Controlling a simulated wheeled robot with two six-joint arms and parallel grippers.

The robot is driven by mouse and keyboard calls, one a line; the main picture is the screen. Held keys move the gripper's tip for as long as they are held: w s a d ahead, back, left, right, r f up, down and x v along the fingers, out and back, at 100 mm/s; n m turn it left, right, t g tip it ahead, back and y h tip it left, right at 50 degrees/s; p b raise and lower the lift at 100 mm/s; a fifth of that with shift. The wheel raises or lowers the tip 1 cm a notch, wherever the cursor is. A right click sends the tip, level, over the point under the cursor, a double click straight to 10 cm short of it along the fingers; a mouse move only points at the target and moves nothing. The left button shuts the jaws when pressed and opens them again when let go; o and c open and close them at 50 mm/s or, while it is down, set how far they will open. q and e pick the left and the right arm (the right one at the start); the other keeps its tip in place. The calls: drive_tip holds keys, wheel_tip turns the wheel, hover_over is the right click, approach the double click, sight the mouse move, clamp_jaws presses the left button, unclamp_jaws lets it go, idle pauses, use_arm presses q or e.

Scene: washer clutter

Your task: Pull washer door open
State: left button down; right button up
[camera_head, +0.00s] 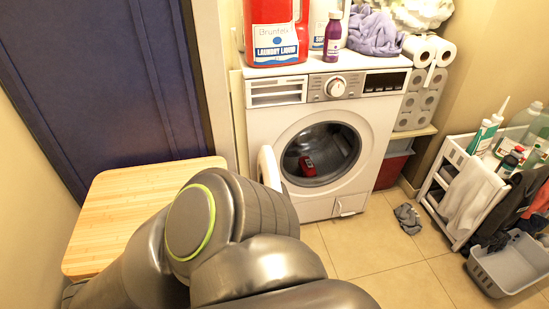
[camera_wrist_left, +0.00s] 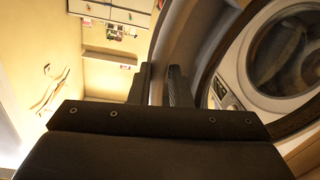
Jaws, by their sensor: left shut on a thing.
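The white washer (camera_head: 382,133) stands against the wall in the head view. Its round door (camera_head: 267,166) stands swung open to the left, seen nearly edge-on, partly hidden by my left arm. The opening shows the dark drum (camera_head: 325,145) with a red item (camera_head: 307,166) inside. My left gripper is hidden behind the arm in the head view. In the left wrist view my left gripper (camera_wrist_left: 162,88) is shut on the curved rim of the door (camera_wrist_left: 168,42). The washer's round opening (camera_wrist_left: 283,50) shows to the right there. My right gripper is in no view.
A red detergent jug (camera_head: 276,35), a purple bottle (camera_head: 333,38) and a purple cloth (camera_head: 374,33) sit on the washer. A wooden top (camera_head: 125,200) is at left. A white cart (camera_head: 450,198) and grey basket (camera_head: 510,268) stand right. Floor in front is mostly clear.

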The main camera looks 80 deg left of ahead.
use_arm(q)
drive_tip(key=shift+a+r, duration=0.1)
drive_tip(key=shift+a, duration=0.1)
drive_tip(key=c, duration=1.4)
unclamp_jaws()
drive_tip(key=shift+a, duration=0.1)
drive_tip(key=shift+c, duration=0.2)
drive_tip(key=shift+o, duration=0.5)
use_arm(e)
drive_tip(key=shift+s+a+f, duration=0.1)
use_arm(q)
drive_tip(key=s+d+b, duration=0.1)
drive_tip(key=s, duration=1.1)
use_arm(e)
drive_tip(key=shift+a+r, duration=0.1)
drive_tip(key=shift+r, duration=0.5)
use_arm(q)
drive_tip(key=shift+w, duration=0.1)
